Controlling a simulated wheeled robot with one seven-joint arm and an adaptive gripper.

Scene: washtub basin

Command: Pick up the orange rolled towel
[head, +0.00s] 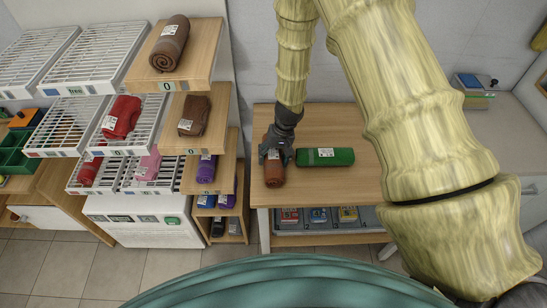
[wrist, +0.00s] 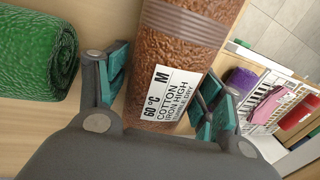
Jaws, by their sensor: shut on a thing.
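The orange rolled towel, orange-brown in colour, stands out on the wooden table in the head view (head: 274,173). It also fills the upper middle of the wrist view (wrist: 185,50), with a white label reading 60 °C, M, cotton. My gripper (head: 275,152) comes down from above onto the towel's far part. In the wrist view my gripper's (wrist: 160,95) teal-padded fingers sit on either side of the towel, shut on it. The towel appears to be at the tabletop; I cannot tell whether it touches the wood.
A green rolled towel (head: 325,157) lies close to the right on the wooden table (head: 345,120). Stepped wooden shelves (head: 200,60) and white racks with brown, red, pink and purple rolls stand at left. A compartment with small boxes (head: 318,217) is below the tabletop.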

